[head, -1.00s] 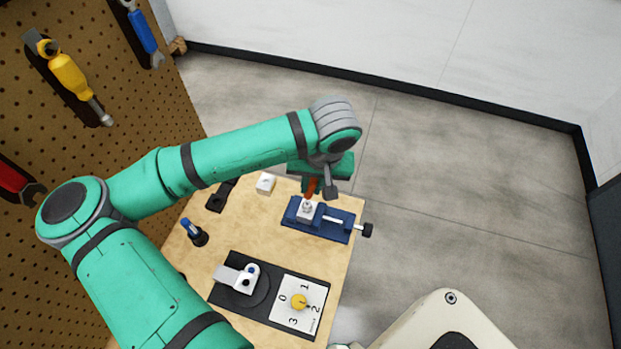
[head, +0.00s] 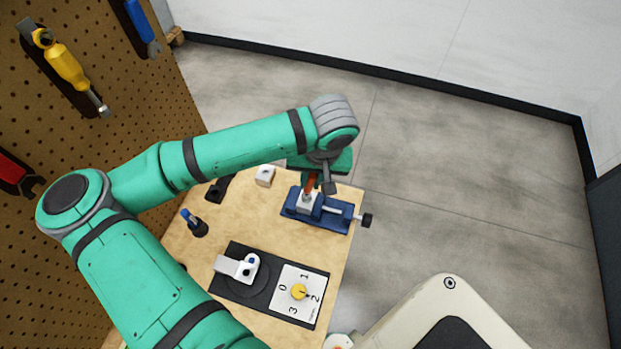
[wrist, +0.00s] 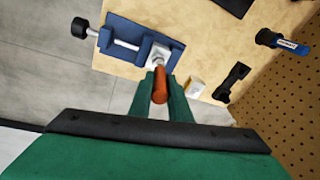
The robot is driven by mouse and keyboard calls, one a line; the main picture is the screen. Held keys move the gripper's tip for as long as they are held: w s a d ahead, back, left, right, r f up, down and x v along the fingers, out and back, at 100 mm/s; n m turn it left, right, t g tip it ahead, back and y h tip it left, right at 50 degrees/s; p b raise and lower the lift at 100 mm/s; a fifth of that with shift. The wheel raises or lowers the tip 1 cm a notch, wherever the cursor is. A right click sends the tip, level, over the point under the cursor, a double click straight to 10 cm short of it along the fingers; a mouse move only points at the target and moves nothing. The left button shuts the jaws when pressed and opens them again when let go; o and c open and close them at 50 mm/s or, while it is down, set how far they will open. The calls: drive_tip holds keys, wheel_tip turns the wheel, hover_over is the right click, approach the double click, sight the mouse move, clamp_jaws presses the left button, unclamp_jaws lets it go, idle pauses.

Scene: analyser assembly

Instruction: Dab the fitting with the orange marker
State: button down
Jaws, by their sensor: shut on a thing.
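The orange marker (head: 312,183) is held upright in my gripper (head: 309,186), and it also shows between the green fingers in the wrist view (wrist: 160,85). The fitting (head: 306,199) is a small pale metal piece clamped in the blue vise (head: 330,219). In the wrist view the fitting (wrist: 158,57) lies just past the marker's far end. The marker's lower end is right at the fitting in the head view. I cannot tell whether they touch, as the tip is hidden.
A white block (head: 265,176) and a black holder (head: 217,190) stand behind on the wooden table. A blue-capped marker (head: 194,222) stands at the left. A dial card with a yellow knob (head: 299,292) and a black base plate (head: 246,290) lie in front.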

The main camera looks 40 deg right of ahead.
drive_tip(key=shift+f, duration=0.6)
idle(1.6)
drive_tip(key=shift+r, duration=3.55)
